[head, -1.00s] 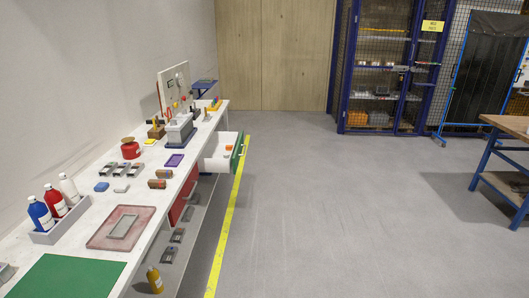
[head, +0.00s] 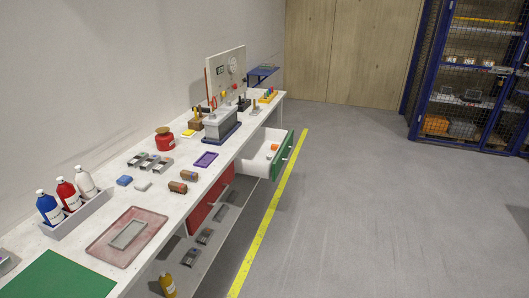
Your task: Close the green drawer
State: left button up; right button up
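The green drawer (head: 281,156) is pulled out from the far part of the white workbench, on its floor-facing side. Its front is green with a light handle, and its body is white. A small orange item (head: 274,147) and another small pale item lie inside it. Neither of my grippers shows in the head view.
The long workbench (head: 178,214) runs along the left wall, with bottles (head: 68,195), a red tray (head: 103,244) and a grey device (head: 221,124) on top. A closed red drawer (head: 211,201) is nearer. Open floor (head: 365,220) lies right of the yellow line (head: 268,215).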

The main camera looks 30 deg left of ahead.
aim_at(257, 148)
jog(key=u, duration=0.6)
jog(key=i, duration=2.1)
jog(key=u, duration=0.35)
jog(key=i, duration=1.3)
jog(key=u, duration=0.5)
